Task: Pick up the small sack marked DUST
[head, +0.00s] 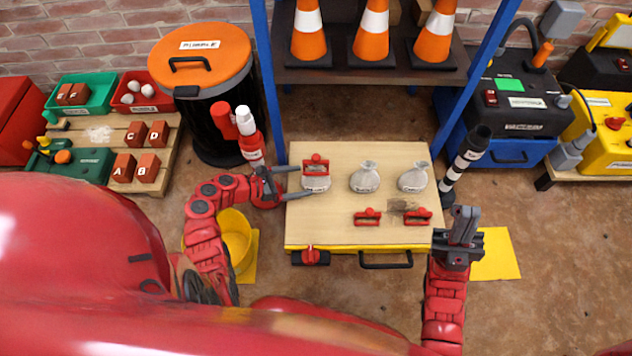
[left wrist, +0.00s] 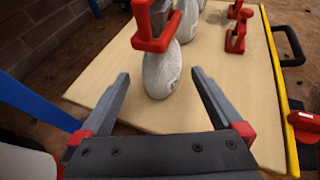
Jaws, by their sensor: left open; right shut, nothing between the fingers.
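Three small grey-white sacks stand in a row on the wooden table top (head: 340,225): a left sack (head: 316,184), a middle sack (head: 364,180) and a right sack (head: 412,181). Their labels are too small to read, so I cannot tell which says DUST. A red clip (head: 316,160) sits on the neck of the left sack. My left gripper (head: 301,181) is open, its fingers pointing at the left sack. In the left wrist view the left sack (left wrist: 160,76) stands upright just beyond the open fingertips (left wrist: 160,82). My right gripper (head: 465,212) is shut and empty at the table's right edge.
Two red clips (head: 367,217) (head: 417,216) lie on the table's front part. A blue-framed shelf with orange cones (head: 371,35) stands behind. A black bin with an orange lid (head: 200,60) is at the left. A black-and-white cylinder (head: 465,160) stands at the right.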

